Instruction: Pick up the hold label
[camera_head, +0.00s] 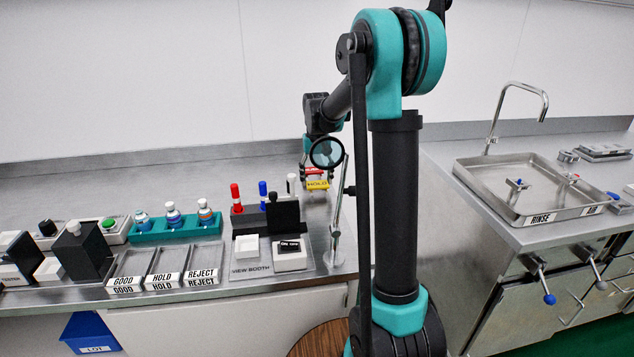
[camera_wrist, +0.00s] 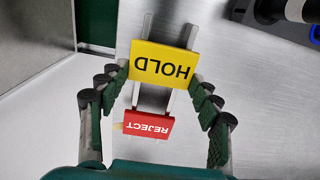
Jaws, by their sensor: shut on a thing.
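The hold label is a yellow plate with black "HOLD" lettering (camera_wrist: 163,64). In the wrist view it sits between the two fingers of my gripper (camera_wrist: 160,88), which touch its left and right edges. The hold label also shows small and yellow in the head view (camera_head: 318,185), beneath my gripper (camera_head: 316,172). My gripper is shut on it. Metal rails (camera_wrist: 193,38) run under or behind the label; I cannot tell whether it still touches them. A red "REJECT" label (camera_wrist: 147,124) lies close beside it on the same rails.
Red, blue and white-topped markers (camera_head: 236,194) stand left of the label, near the view booth (camera_head: 250,267). A round magnifier on a stand (camera_head: 327,152) is close to my gripper. Bottles in a teal rack (camera_head: 173,217) and GOOD, HOLD and REJECT trays (camera_head: 165,279) lie further left.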

